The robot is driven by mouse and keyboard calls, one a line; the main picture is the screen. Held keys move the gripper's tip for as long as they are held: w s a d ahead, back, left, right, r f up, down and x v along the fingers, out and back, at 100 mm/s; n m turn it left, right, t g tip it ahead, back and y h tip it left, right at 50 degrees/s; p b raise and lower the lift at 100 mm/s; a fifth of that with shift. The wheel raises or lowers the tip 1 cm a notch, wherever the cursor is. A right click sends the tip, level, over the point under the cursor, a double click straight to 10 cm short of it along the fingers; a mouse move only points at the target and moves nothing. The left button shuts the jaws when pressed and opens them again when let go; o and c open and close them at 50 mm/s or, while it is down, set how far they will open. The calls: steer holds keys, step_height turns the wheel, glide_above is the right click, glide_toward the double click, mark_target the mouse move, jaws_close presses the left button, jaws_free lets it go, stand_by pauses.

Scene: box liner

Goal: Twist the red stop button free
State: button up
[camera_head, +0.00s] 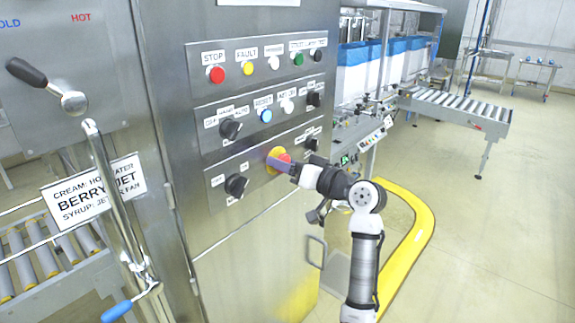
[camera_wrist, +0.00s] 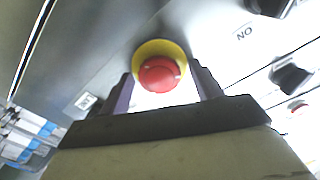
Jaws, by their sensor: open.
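The red stop button (camera_wrist: 159,74) is a mushroom head on a yellow round collar (camera_wrist: 150,48), low on the steel control cabinet's bottom panel. My gripper (camera_wrist: 162,84) is open, with one finger on each side of the red button in the wrist view. The fingers look apart from the button there, but I cannot tell whether either touches it. In the head view my gripper (camera_head: 281,166) is right at the button.
Black rotary knobs (camera_head: 236,185) and (camera_head: 230,128) sit left of the button. A red STOP lamp or button (camera_head: 215,74) is on the top panel. A lever with a blue handle (camera_head: 117,311) stands left. A yellow floor rail (camera_head: 415,225) and roller conveyor (camera_head: 455,109) are right.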

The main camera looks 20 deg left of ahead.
steer(key=b+v, duration=0.4)
steer(key=v, duration=0.9)
steer(key=shift+d, duration=0.4)
steer(key=shift+s, duration=0.1)
